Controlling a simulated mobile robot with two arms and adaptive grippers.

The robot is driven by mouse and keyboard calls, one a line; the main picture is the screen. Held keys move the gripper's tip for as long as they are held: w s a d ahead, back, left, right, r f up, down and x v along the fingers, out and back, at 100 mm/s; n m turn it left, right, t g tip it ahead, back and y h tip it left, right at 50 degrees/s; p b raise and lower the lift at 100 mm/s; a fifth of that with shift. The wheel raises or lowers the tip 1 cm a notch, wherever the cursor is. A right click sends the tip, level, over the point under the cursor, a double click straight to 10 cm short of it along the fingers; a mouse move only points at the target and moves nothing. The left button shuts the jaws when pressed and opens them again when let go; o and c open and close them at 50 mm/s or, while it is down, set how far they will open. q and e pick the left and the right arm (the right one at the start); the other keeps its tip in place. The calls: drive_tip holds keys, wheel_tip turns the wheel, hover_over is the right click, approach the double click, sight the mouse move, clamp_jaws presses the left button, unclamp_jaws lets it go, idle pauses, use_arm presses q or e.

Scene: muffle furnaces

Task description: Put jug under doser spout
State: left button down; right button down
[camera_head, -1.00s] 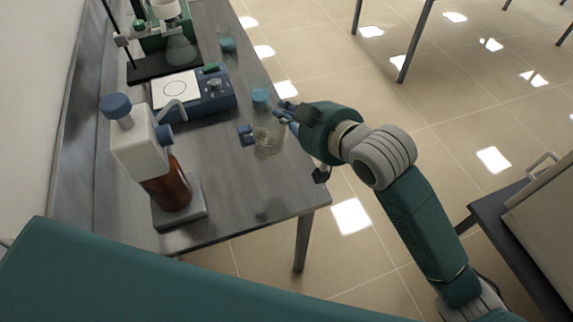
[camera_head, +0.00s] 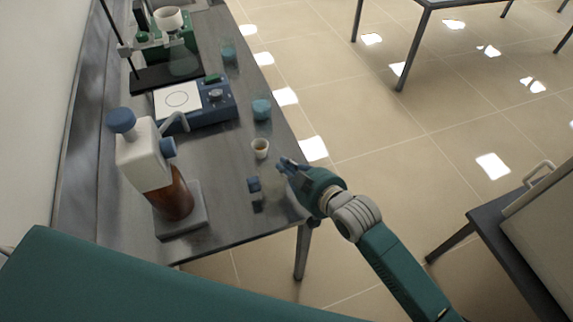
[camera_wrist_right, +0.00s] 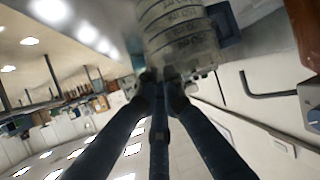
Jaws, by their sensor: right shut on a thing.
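The jug (camera_head: 274,188) is clear, with a blue part on its left side. My right gripper (camera_head: 285,166) is shut on it from the right, near the front right of the bench. In the right wrist view the jug (camera_wrist_right: 180,32) shows graduation marks, with the gripper's fingers (camera_wrist_right: 162,76) against it. The doser (camera_head: 145,160) has a white head, blue caps and an amber bottle. My left gripper is not in view.
A small cup (camera_head: 260,148) and a beaker with blue content (camera_head: 261,110) stand behind the jug. A blue hotplate device (camera_head: 208,108) and a stand with a flask are farther back. Bare bench (camera_head: 222,170) lies between doser and jug.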

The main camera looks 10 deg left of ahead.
drive_tip(key=shift+f, duration=0.15)
drive_tip(key=c, duration=1.9)
unclamp_jaws()
drive_tip(key=b+v, duration=0.1)
drive_tip(key=v, duration=1.1)
drive_tip(key=shift+b, duration=0.4)
